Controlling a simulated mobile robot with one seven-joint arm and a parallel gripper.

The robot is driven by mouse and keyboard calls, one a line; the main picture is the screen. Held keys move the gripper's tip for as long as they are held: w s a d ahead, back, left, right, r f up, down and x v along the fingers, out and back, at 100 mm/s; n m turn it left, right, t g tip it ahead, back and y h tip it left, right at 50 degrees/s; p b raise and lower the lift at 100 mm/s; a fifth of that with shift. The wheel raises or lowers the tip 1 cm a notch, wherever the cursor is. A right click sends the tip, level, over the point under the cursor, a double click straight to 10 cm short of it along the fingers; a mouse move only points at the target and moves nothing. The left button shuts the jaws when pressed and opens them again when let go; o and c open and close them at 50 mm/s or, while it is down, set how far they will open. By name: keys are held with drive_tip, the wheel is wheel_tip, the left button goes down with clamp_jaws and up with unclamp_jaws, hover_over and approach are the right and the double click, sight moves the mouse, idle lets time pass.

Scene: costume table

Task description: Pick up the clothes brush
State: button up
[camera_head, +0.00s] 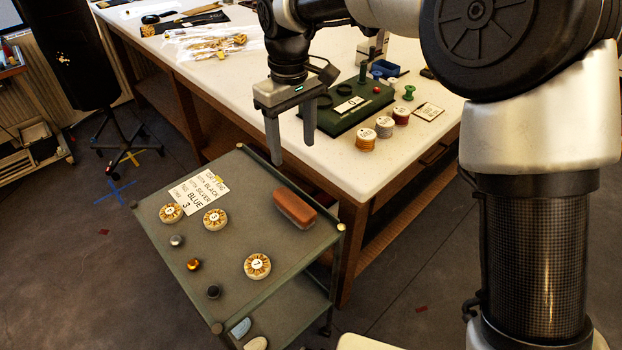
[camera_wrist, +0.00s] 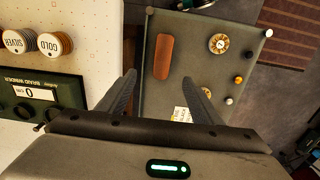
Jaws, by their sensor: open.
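The clothes brush (camera_head: 295,208) has a reddish-brown back and lies on the top shelf of a green-grey trolley (camera_head: 235,288), near its right edge. In the wrist view the brush (camera_wrist: 164,57) lies ahead of the fingertips, toward the left side of the trolley top. My gripper (camera_head: 290,150) is open and empty, with its fingers pointing down. In the head view it appears above and behind the brush, near the table edge. In the wrist view the gripper (camera_wrist: 165,82) shows its two fingers spread apart, with nothing between them.
Round numbered discs (camera_head: 257,266), small knobs (camera_head: 194,264) and a printed card (camera_head: 199,193) share the trolley top. The white table (camera_head: 330,172) stands beside it, holding a green braid winder (camera_head: 335,118) and thread spools (camera_head: 366,140). The trolley top between brush and discs is clear.

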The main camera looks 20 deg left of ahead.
sight(293, 203)
drive_tip(key=f+b, duration=0.1)
drive_tip(key=f, duration=0.5)
drive_tip(key=f+b, duration=0.1)
drive_tip(key=f, duration=1.1)
drive_tip(key=shift+s+a+b, duration=0.25)
drive_tip(key=shift+b, duration=0.15)
drive_tip(key=shift+r, duration=0.1)
drive_tip(key=c, duration=1.2)
wheel_tip(293, 203, up, 10)
drive_tip(key=shift+p, duration=0.8)
